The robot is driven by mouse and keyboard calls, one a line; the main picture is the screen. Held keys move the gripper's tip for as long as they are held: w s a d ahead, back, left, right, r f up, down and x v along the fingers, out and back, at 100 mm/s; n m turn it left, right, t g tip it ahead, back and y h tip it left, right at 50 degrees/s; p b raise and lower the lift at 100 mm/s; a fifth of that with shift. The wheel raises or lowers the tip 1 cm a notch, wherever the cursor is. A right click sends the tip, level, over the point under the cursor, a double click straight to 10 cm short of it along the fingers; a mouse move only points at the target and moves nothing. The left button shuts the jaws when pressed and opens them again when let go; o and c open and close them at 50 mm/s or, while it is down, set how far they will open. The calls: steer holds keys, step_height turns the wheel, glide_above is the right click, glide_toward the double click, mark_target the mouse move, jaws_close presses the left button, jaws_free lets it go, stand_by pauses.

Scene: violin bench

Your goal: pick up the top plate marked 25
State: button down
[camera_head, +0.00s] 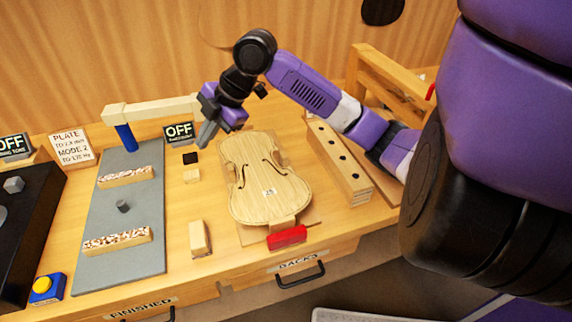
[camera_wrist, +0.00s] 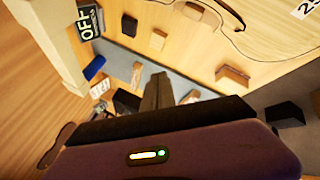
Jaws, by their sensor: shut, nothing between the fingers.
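The violin-shaped wooden top plate (camera_head: 268,190) lies on a wooden support on the bench, with a small label reading 25 near its middle. A corner of the plate and part of its label show at the upper right of the wrist view (camera_wrist: 270,28). My gripper (camera_head: 203,142) is above the bench, to the upper left of the plate and apart from it. Its fingers are shut and empty; they show at the lower middle of the wrist view (camera_wrist: 157,88).
A red block (camera_head: 287,237) sits at the plate's front end. A long wooden block with holes (camera_head: 338,160) stands to its right. A grey mat (camera_head: 120,255) with speckled blocks lies left. A wooden arm (camera_head: 150,109) and an OFF sign (camera_head: 179,132) are near my gripper.

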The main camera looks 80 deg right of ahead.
mark_target(289, 171)
steer(key=s+d+g, duration=0.1)
steer(key=s+d, duration=0.1)
steer(key=s, duration=0.1)
steer(key=s+d+f+g, duration=0.1)
steer(key=s+d, duration=0.1)
steer(key=s, duration=0.2)
steer(key=s+d+g+h, duration=0.1)
steer(key=s+d, duration=0.2)
steer(key=s, duration=0.1)
steer(key=shift+s+f+b, duration=0.2)
steer(key=shift+f+b, duration=0.1)
steer(key=shift+f, duration=0.05)
steer(key=s+d+g, duration=0.4)
steer(key=s, duration=0.8)
steer(key=f, duration=0.9)
steer(key=shift+w+a+f, duration=0.15)
steer(key=shift+a, duration=0.05)
steer(key=a, duration=0.1)
steer(key=w+a, duration=0.1)
steer(key=shift+w+a+f, duration=0.15)
steer(key=shift+w+a, duration=0.1)
steer(key=shift+a, duration=0.05)
steer(key=shift+w+a+p, duration=0.25)
steer(key=shift+a+p, duration=0.05)
steer(key=shift+a, duration=0.15)
steer(key=w+a, duration=0.1)
steer(key=a+p, duration=0.1)
steer(key=a, duration=0.1)
steer(key=shift+w, duration=0.35)
